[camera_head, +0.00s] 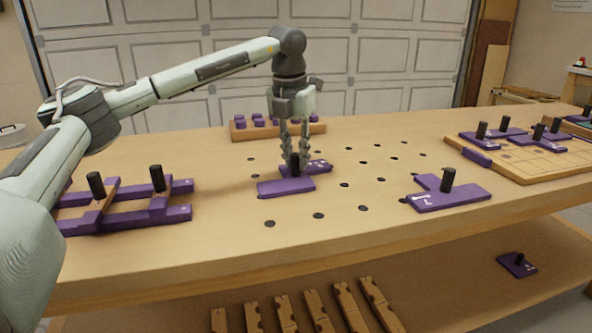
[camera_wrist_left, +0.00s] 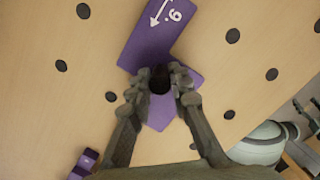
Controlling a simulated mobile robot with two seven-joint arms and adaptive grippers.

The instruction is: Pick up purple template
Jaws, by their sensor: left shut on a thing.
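A purple template (camera_head: 287,187) with a black peg handle lies at the middle of the bench, under my left gripper (camera_head: 295,158). My left gripper comes down from above and is shut on the black handle. In the left wrist view, the template (camera_wrist_left: 150,40) shows a white arrow and a numeral, and the left gripper's fingers (camera_wrist_left: 160,85) close on either side of the handle. A second purple template (camera_head: 455,198) with a black handle lies to the right, apart from the gripper. My right gripper is not in view.
A purple frame with two black handles (camera_head: 125,220) stands at the left. A wooden board (camera_head: 520,165) with several purple pieces is at the right, and a wooden block with purple pegs (camera_head: 270,131) at the back. Dark holes dot the bench top (camera_head: 350,235). Another purple piece (camera_head: 517,265) lies on the lower shelf.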

